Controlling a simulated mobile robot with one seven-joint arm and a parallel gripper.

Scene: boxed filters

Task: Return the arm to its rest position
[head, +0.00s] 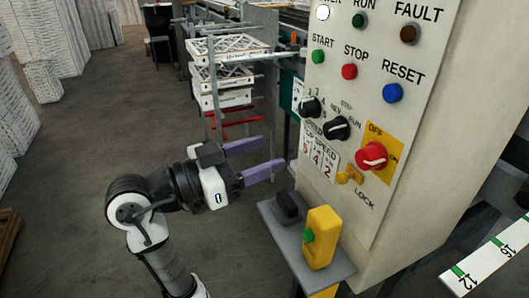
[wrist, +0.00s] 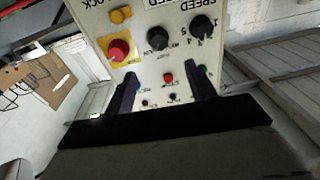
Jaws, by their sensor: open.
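My gripper (head: 273,153) is open and empty in the head view, its two purple fingers pointing right toward the control panel (head: 410,120). The fingers are apart from the panel's left edge, level with its lower half. My arm comes up from the bottom of the head view and bends at the elbow. In the wrist view the two dark fingers of my gripper (wrist: 162,84) stand wide apart, with the panel's face, upside down, beyond them. Nothing is between the fingers.
Boxed filters (head: 226,72) sit on a rack behind. Open floor (head: 90,120) lies left.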

